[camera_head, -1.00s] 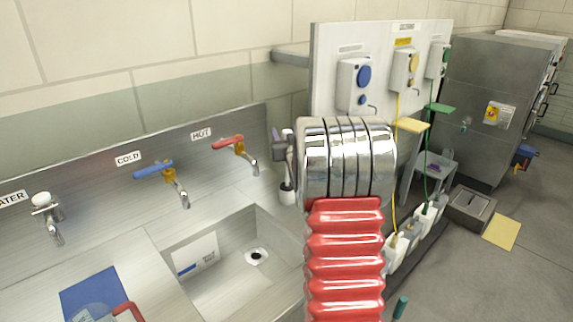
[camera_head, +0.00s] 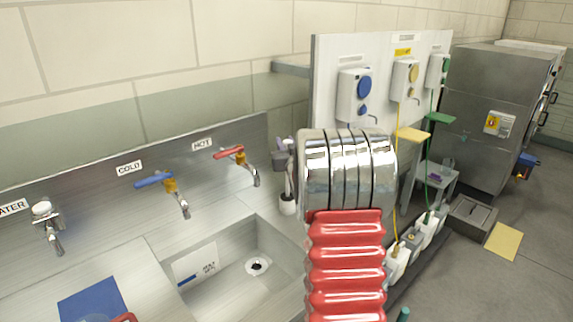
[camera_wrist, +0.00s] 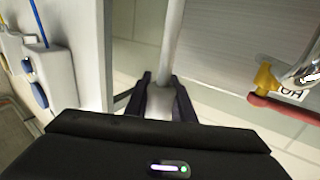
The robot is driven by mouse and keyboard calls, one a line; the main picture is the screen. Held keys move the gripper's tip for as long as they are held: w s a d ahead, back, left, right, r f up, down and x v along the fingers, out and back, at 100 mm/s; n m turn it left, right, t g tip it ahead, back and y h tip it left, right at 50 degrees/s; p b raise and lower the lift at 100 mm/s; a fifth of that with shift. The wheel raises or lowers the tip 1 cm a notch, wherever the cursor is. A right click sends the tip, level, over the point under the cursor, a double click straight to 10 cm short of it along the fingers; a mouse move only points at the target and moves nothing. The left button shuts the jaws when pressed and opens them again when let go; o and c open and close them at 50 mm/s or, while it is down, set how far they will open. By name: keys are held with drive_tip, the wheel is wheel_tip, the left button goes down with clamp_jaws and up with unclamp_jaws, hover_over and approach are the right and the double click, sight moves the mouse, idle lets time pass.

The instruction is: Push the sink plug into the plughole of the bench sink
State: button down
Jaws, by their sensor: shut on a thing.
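The bench sink (camera_head: 230,292) is a steel basin at the lower middle of the head view. Its round plughole (camera_head: 258,266) shows a pale ring and a dark centre. My gripper (camera_head: 281,160) is behind and right of the basin, left of my chrome wrist, partly hidden. In the wrist view my gripper (camera_wrist: 160,82) has its dark fingers closed around a pale rod (camera_wrist: 172,40). In the head view the rod runs down to a white cup-like base (camera_head: 287,205) beside the basin's back right corner. I cannot tell whether this is the sink plug.
A blue-handled cold tap (camera_head: 170,187) and a red-handled hot tap (camera_head: 240,162) stand along the back wall. A white dispenser board (camera_head: 335,60) rises behind my wrist. A blue sheet (camera_head: 90,300) lies on the bench left of the basin.

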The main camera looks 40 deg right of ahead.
drive_tip(key=shift+r, duration=0.1)
wheel_tip(320, 180, up, 10)
idle(0.4)
drive_tip(key=shift+s, duration=0.1)
idle(0.5)
